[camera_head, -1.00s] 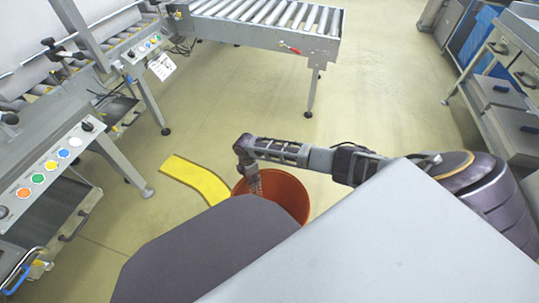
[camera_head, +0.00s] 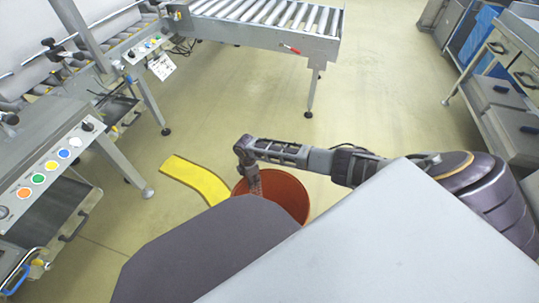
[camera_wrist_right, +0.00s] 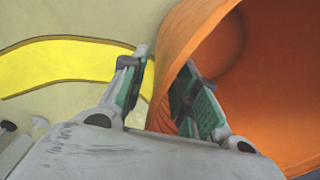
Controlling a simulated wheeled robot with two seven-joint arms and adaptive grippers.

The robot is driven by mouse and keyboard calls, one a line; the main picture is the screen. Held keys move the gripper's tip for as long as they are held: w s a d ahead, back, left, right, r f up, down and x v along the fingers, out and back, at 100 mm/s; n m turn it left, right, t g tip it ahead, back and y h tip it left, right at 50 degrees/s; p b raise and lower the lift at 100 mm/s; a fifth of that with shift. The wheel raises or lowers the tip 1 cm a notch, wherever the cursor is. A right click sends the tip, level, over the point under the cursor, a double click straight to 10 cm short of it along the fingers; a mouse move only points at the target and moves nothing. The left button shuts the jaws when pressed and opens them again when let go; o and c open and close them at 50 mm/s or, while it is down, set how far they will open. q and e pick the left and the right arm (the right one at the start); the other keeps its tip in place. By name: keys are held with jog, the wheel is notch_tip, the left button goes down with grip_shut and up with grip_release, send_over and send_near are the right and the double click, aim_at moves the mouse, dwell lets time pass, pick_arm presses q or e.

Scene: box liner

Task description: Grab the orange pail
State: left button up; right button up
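The orange pail (camera_head: 288,194) stands on the floor in the head view, its lower front hidden behind my own body. My right gripper (camera_head: 256,187) reaches down at the pail's left rim. In the right wrist view, the pail (camera_wrist_right: 285,75) fills the right side, and the fingers of my right gripper (camera_wrist_right: 167,82) are apart. One finger is outside the pail wall and the other is inside it, with the wall between them. A narrow gap shows between the outer finger and the wall. My left gripper is not in view.
A yellow curved floor marking (camera_head: 197,179) lies left of the pail. A roller conveyor (camera_head: 268,25) stands at the back and a machine with coloured buttons (camera_head: 50,165) at the left. Grey cabinets (camera_head: 510,110) stand at the right. The floor behind the pail is clear.

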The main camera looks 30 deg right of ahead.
grip_shut()
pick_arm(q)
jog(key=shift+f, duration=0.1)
pick_arm(e)
jog(key=shift+w+r, duration=0.1)
jog(key=shift+r, duration=0.1)
dwell(0.6)
jog(key=shift+r, duration=0.2)
notch_tip(320, 180, up, 2)
jog(key=shift+r+p, duration=0.1)
jog(key=shift+p, duration=0.5)
notch_tip(320, 180, up, 5)
jog(key=shift+f+p, duration=0.2)
jog(key=shift+p, duration=1)
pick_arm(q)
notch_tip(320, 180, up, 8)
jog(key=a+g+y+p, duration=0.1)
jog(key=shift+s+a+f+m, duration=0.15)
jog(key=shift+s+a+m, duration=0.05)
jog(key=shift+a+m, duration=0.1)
pick_arm(e)
jog(key=shift+r, duration=1.5)
